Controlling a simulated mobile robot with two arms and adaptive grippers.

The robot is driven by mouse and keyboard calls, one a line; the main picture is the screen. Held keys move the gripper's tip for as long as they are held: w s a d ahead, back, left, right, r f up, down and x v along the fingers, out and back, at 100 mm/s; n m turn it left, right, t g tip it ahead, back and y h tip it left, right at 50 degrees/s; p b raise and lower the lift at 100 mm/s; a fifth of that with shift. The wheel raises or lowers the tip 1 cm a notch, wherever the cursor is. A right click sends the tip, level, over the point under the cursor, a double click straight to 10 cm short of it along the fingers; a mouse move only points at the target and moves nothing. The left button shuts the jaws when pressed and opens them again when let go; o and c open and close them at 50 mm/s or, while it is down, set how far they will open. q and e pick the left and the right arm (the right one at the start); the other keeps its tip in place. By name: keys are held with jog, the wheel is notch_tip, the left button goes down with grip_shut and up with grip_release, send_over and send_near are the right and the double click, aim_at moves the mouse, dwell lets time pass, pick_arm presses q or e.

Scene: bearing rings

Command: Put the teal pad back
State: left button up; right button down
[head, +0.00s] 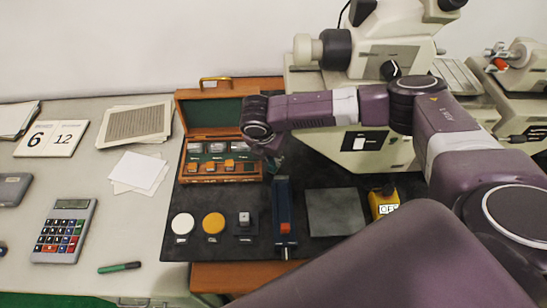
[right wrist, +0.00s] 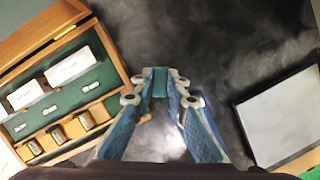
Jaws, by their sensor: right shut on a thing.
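The teal pad (right wrist: 160,82) is between the fingertips of my right gripper (right wrist: 158,95) in the right wrist view. The gripper is shut on it, above the dark mat. In the head view my right gripper (head: 273,160) is just right of the open wooden case (head: 222,179), partly hidden by my arm; the pad is hard to make out there. The case also shows at the left of the right wrist view (right wrist: 122,72). My left gripper is out of view.
On the dark mat are a white disc (head: 182,223), an orange disc (head: 213,223), a small grey block (head: 244,219), a blue fixture with a red part (head: 284,228) and a grey plate (head: 337,212).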

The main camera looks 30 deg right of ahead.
jog(key=shift+f, duration=0.3)
dwell(0.4)
jog(key=c, duration=1.8)
grip_release()
notch_tip(320, 180, up, 9)
jog(key=p, duration=0.9)
jog(key=shift+f, duration=0.2)
jog(key=shift+f, duration=0.1)
